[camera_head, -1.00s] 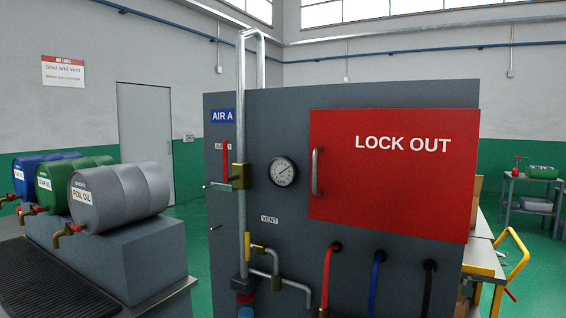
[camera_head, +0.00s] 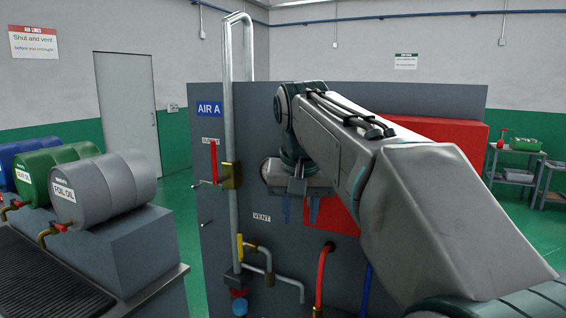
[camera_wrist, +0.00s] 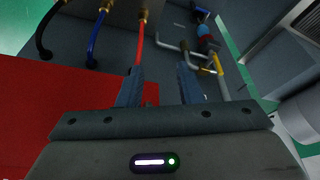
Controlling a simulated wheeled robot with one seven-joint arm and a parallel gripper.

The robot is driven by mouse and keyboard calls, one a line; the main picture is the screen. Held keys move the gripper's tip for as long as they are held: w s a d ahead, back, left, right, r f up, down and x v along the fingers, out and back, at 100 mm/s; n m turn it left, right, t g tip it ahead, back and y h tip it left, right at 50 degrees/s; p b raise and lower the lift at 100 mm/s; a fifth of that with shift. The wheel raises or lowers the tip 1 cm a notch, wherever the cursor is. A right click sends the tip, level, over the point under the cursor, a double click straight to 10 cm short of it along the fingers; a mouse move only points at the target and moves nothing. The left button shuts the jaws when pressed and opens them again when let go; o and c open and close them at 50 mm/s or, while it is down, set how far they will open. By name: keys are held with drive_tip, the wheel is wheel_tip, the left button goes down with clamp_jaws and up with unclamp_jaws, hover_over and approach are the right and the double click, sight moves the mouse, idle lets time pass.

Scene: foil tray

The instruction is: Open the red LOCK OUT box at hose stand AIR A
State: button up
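The red LOCK OUT box (camera_head: 455,132) is on the grey panel of the hose stand (camera_head: 240,100), to the right of the AIR A sign (camera_head: 209,109). My arm hides most of its front, including the lettering and the handle. In the wrist view its red face (camera_wrist: 60,120) fills the left side. My gripper (camera_head: 300,212) is in front of the panel near the box's left edge, fingers pointing down. In the wrist view my gripper (camera_wrist: 160,88) has its two fingers apart. I cannot tell whether the handle lies between them.
A red-handled valve (camera_head: 226,175) and a vertical pipe (camera_head: 234,120) stand left of my gripper. Red hose (camera_head: 321,275) and blue hose (camera_head: 366,290) hang below. Drums, one a grey FOIL OIL drum (camera_head: 110,190), lie at left. A cart (camera_head: 515,175) stands at far right.

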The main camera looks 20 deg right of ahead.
wheel_tip(320, 180, up, 16)
drive_tip(key=w+d+m+h+p, duration=0.1)
drive_tip(key=w+d+m+p, duration=0.1)
drive_tip(key=w+m+p, duration=0.15)
drive_tip(key=shift+n, duration=0.45)
drive_tip(key=x, duration=1.3)
drive_tip(key=shift+s+d+f, duration=0.2)
drive_tip(key=shift+d+f, duration=0.1)
drive_tip(key=shift+f, duration=0.1)
clamp_jaws()
